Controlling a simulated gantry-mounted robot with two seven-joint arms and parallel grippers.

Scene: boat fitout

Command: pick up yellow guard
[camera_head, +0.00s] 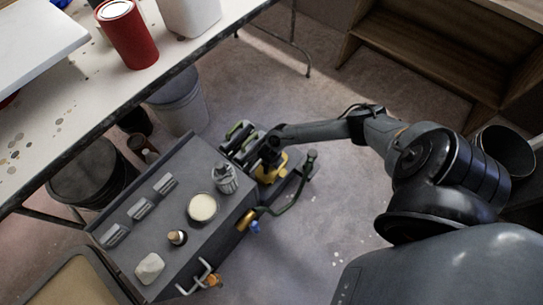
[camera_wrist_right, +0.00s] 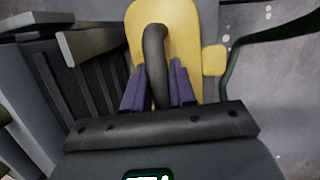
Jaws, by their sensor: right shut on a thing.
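The yellow guard (camera_head: 272,172) lies at the right end of the dark grey cart, partly hidden by my right gripper (camera_head: 266,157) in the head view. In the right wrist view the yellow guard (camera_wrist_right: 185,20) fills the top centre, with a dark curved handle (camera_wrist_right: 155,55) rising from it. The purple fingers of my right gripper (camera_wrist_right: 158,88) are on either side of the handle and shut on it. My left gripper is not in view.
A white table (camera_head: 70,120) and grey bucket (camera_head: 180,103) stand upper left.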

